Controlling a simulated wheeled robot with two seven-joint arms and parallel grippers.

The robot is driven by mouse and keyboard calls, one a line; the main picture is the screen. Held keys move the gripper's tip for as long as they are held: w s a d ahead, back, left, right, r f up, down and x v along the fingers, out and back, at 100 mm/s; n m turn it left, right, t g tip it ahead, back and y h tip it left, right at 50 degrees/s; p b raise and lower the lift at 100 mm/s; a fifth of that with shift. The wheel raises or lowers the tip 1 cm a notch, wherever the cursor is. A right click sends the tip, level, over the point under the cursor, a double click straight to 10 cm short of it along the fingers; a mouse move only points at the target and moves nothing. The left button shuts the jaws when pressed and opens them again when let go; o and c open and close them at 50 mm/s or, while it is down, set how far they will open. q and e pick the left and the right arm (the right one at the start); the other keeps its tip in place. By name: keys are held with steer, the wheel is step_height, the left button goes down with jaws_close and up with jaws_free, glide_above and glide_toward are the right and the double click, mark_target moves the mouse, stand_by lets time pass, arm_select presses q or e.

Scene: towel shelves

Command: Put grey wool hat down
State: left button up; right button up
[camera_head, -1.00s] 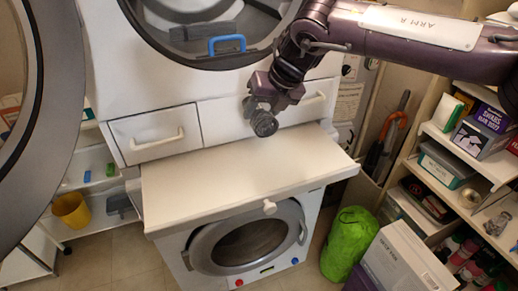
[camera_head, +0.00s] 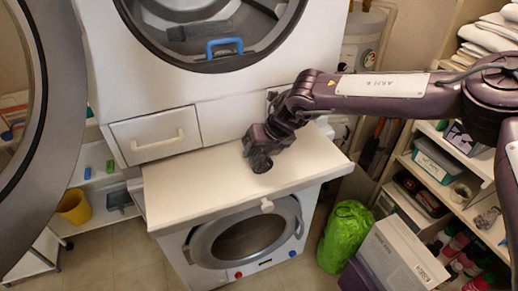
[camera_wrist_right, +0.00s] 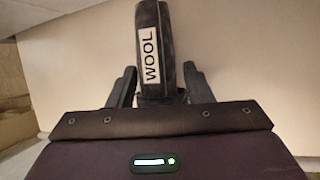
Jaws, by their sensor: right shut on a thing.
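The grey wool hat (camera_head: 261,162) is a small dark grey roll at the tip of my right gripper (camera_head: 259,150). In the right wrist view the hat (camera_wrist_right: 153,50) stands out between the two fingers (camera_wrist_right: 158,88), with a white label reading "WOOL". My right gripper is shut on it. The hat is over the white pull-out shelf (camera_head: 205,190) between the two machines, close to its surface; I cannot tell whether it touches. My left gripper is not in view.
The upper machine's drawer (camera_head: 155,135) is behind the shelf, to the left. An open round door (camera_head: 60,120) fills the left side. A green bag (camera_head: 346,236) and a white box (camera_head: 400,258) stand on the right. Most of the shelf top is clear.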

steer(key=o, duration=0.6)
steer(key=shift+f, duration=0.15)
steer(key=o, duration=0.4)
steer(key=shift+o, duration=0.2)
steer(key=shift+r, duration=0.3)
steer(key=shift+d+r, duration=0.2)
steer(key=shift+r, duration=0.1)
steer(key=b+v, duration=0.3)
steer(key=v, duration=0.8)
steer(key=shift+s, duration=0.25)
